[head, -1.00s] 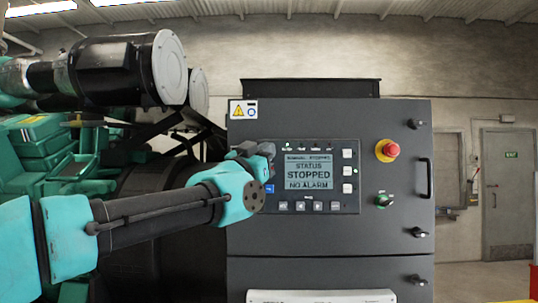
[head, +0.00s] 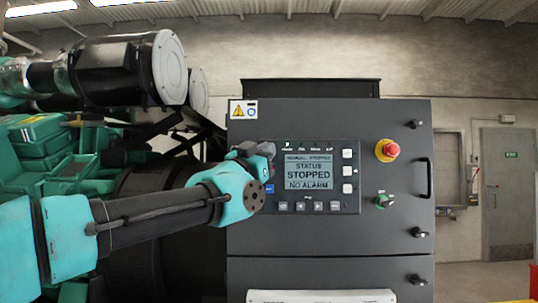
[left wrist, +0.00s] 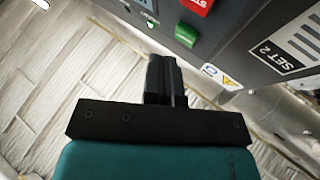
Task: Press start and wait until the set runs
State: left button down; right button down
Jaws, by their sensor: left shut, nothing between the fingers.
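In the left wrist view my left gripper (left wrist: 165,72) is shut and empty. Just past its tips are a green button (left wrist: 187,35) and a red button (left wrist: 198,5), with a visible gap. These two buttons are hidden or cannot be made out in the head view. My right gripper is not in view.
A red emergency stop knob (head: 388,150) and a green-marked rotary switch (head: 383,200) sit right of the screen. Green engine parts (head: 45,150) stand at the left. A "SET 2" label (left wrist: 275,55) shows in the wrist view.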

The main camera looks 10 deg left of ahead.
pick_arm(q)
jog(key=shift+w, duration=0.15)
dwell(0.5)
jog(key=shift+w+a, duration=0.1)
jog(key=shift+w, duration=0.2)
jog(key=shift+w, duration=0.45)
dwell(0.9)
jog(key=shift+s, duration=0.9)
jog(key=s+d, duration=0.1)
jog(key=s, duration=0.5)
dwell(0.5)
dwell(0.6)
